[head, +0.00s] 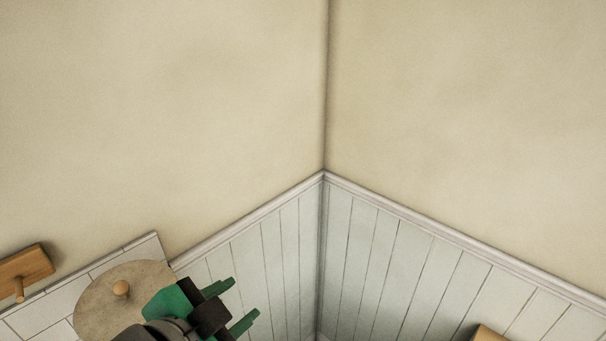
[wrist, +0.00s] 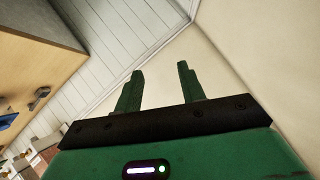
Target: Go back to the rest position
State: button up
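My gripper (head: 244,300) is green and black and shows at the lower left of the head view, in front of the panelled corner. In the wrist view its two green fingers (wrist: 160,72) stand apart with nothing between them. The gripper is open and empty. It touches nothing that I can see. Most of my arm is out of the head view.
A round board (head: 95,296) is on the tiled wall at lower left, near a wooden peg piece (head: 26,272). A wooden edge (head: 489,334) shows at bottom right. A wooden surface (wrist: 42,55) and small unclear items are left in the wrist view.

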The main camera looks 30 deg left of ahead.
jog(key=w+d+r+t+h, duration=0.1)
jog(key=w+d+r+t, duration=0.2)
jog(key=d+r, duration=0.4)
jog(key=w+d+r+t+h, duration=0.1)
jog(key=w+d+r+t, duration=0.3)
jog(key=d+r, duration=0.35)
jog(key=s+d+r+n+t, duration=0.55)
jog(key=d+r, duration=0.35)
jog(key=d, duration=0.2)
notch_tip(320, 180, up, 17)
jog(key=p, duration=1.6)
jog(key=shift+w+a+f+m+t+y, duration=0.15)
jog(key=shift+w+a+m+t+y, duration=0.1)
jog(key=shift+m+t+y, duration=0.1)
jog(key=shift+f, duration=0.1)
